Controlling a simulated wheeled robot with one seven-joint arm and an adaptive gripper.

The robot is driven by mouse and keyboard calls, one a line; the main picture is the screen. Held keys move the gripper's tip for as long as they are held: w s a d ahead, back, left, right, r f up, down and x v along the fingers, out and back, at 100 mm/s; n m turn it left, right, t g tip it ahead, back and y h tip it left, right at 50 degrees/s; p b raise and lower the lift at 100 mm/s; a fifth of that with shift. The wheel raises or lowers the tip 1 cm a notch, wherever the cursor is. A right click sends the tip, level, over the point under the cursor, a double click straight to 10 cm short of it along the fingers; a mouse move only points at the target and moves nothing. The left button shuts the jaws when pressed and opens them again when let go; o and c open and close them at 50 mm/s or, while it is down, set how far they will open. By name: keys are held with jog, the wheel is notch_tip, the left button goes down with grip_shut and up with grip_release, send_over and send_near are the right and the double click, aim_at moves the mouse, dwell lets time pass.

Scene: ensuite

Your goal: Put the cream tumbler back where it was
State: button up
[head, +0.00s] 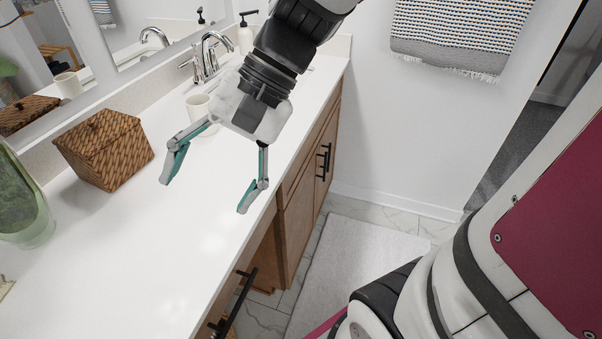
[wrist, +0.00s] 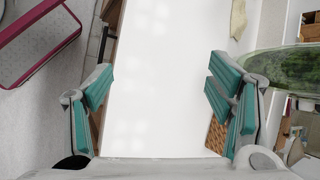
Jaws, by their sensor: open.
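The cream tumbler (head: 196,104) stands upright on the white counter (head: 140,255), by the sink and just behind my gripper in the head view. Part of it is hidden by my gripper, and it is not in the wrist view. My gripper (head: 205,194) is open and empty above the counter, its fingers spread wide and pointing toward the near part of the counter. The wrist view shows the open fingers (wrist: 160,92) with only bare white counter between them.
A lidded wicker box (head: 104,149) and a green glass vessel (head: 22,210) stand at the left. The faucet (head: 208,55) and a soap dispenser (head: 246,33) are at the back. The front middle of the counter is clear; its edge drops to wooden cabinets (head: 298,200).

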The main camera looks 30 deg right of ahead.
jog(key=s+d+n+t+h, duration=0.2)
jog(key=s+d+n+h, duration=0.5)
jog(key=s+d, duration=0.3)
jog(key=shift+d+f+t+h, duration=0.15)
jog(key=shift+f+t+h, duration=0.05)
jog(key=shift+t+h, duration=0.2)
notch_tip(320, 180, up, 7)
jog(key=t+p, duration=0.1)
jog(key=p, duration=0.4)
jog(key=shift+f, duration=0.15)
